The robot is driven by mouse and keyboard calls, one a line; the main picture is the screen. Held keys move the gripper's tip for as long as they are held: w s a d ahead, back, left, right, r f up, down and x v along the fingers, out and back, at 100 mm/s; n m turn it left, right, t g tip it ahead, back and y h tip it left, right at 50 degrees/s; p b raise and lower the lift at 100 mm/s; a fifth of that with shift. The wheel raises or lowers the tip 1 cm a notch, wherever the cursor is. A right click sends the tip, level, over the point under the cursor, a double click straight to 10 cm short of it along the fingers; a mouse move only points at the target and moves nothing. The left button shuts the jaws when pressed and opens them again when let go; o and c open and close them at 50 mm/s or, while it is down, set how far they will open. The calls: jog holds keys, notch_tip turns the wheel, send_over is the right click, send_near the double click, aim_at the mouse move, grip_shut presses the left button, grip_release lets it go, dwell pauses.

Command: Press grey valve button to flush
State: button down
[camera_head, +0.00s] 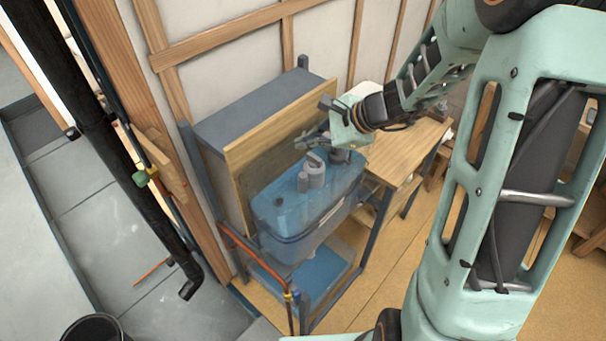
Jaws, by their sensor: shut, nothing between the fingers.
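A blue, see-through tank (284,217) stands on a metal frame in the middle of the view. A grey valve (313,180) with a rounded top stands on the tank's lid. My gripper (308,141) is above the back of the tank, just behind and above the grey valve in the picture. Its fingers are shut and empty and point left. A gap seems to show between the fingers and the valve, but I cannot tell the exact distance. My arm reaches in from the right, and the gripper body hides part of what is behind it.
A wooden board (240,165) stands upright behind the tank. A wooden tabletop (402,152) lies to its right. An orange-brown pipe (245,246) runs along the tank's left front. A black pipe (120,165) slants down at the left. Floor is open in front.

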jog(key=b, duration=0.5)
send_over(305, 176)
notch_tip(305, 176, down, 7)
jog(key=shift+f, duration=0.2)
jog(key=shift+f+b, duration=0.65)
jog(key=shift+b, duration=0.25)
jog(key=shift+f, duration=0.15)
jog(key=shift+f+b, duration=0.25)
jog(key=shift+b, duration=0.3)
